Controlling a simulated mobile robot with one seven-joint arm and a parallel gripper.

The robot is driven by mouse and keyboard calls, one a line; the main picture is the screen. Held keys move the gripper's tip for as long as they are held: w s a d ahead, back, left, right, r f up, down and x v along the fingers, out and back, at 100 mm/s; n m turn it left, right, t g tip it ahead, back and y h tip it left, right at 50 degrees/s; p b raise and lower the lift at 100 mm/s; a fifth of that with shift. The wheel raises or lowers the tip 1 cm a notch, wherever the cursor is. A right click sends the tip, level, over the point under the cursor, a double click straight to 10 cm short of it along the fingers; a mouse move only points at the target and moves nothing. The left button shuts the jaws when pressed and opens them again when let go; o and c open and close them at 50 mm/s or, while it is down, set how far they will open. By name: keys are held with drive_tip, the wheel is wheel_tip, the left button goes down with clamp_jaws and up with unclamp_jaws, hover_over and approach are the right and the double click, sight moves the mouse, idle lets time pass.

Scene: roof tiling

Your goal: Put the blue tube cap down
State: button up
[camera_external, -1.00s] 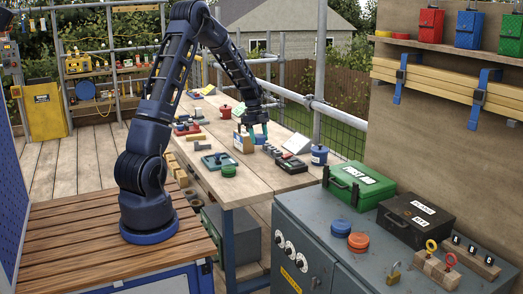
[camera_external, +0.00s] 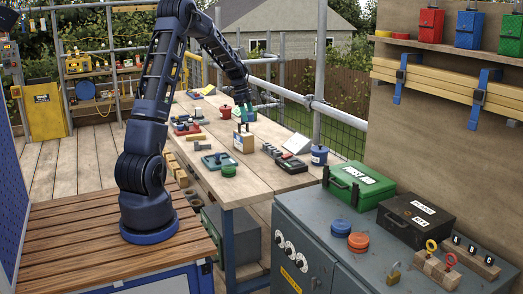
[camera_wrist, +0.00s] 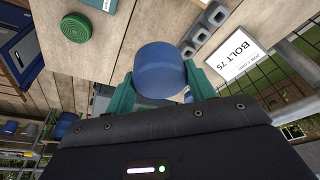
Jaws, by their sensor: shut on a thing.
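The blue tube cap (camera_wrist: 158,68) is a short blue cylinder in the wrist view, between the green fingers of my gripper (camera_wrist: 160,80), which is shut on it. In the external view my gripper (camera_external: 244,108) is above the workbench, over its middle to far part. The cap is too small to make out clearly there. A wooden block (camera_external: 243,142) with a dark bluish top stands on the bench below and in front of my gripper.
The wooden workbench (camera_external: 265,181) holds a green round lid (camera_external: 229,171), a blue canister (camera_external: 319,155), a white sign card (camera_external: 296,143), also in the wrist view (camera_wrist: 238,58), and a row of grey blocks (camera_external: 272,151). Bare planks lie near the front edge.

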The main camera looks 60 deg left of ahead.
drive_tip(key=s+a+n+t+y, duration=0.15)
drive_tip(key=s+a+n, duration=0.25)
drive_tip(key=a+n, duration=0.65)
drive_tip(key=n+y, duration=0.2)
drive_tip(key=n, duration=0.2)
hover_over(216, 145)
drive_tip(key=s, duration=0.1)
drive_tip(key=shift+g, duration=0.25)
drive_tip(key=f, duration=1.3)
drive_tip(key=d+f, duration=0.1)
drive_tip(key=f, duration=0.5)
drive_tip(key=shift+s+f, duration=0.15)
drive_tip(key=shift+f, duration=0.15)
drive_tip(key=shift+f, duration=0.1)
drive_tip(key=o, duration=1)
drive_tip(key=shift+c, duration=0.2)
